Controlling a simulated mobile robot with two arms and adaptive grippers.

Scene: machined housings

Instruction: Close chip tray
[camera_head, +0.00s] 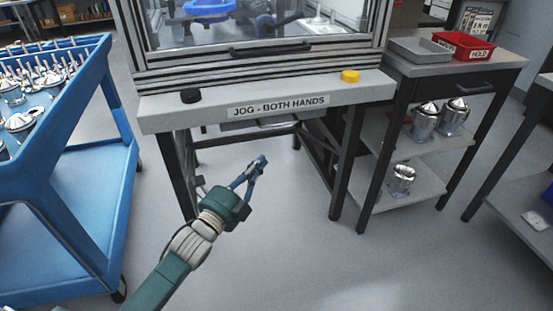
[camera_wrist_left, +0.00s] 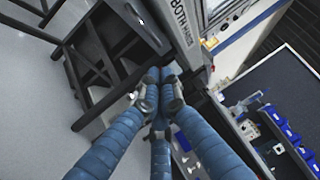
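A grey, flat tray-like part (camera_head: 262,126) shows under the front bench of the machine, in the gap between its dark legs. It looks like the chip tray, but the bench top hides most of it and I cannot tell how far out it stands. My left gripper (camera_head: 260,162) is in front of and below it, apart from it, over open floor. In the left wrist view its blue fingers (camera_wrist_left: 164,78) come together at the tips with nothing seen between them. My right gripper is in neither view.
The bench (camera_head: 365,92) carries a "JOG - BOTH HANDS" label, a black button (camera_head: 190,96) and a yellow button (camera_head: 350,76). A blue cart (camera_head: 75,190) stands left. A shelved table (camera_head: 400,205) with metal housings stands right. The floor in front is clear.

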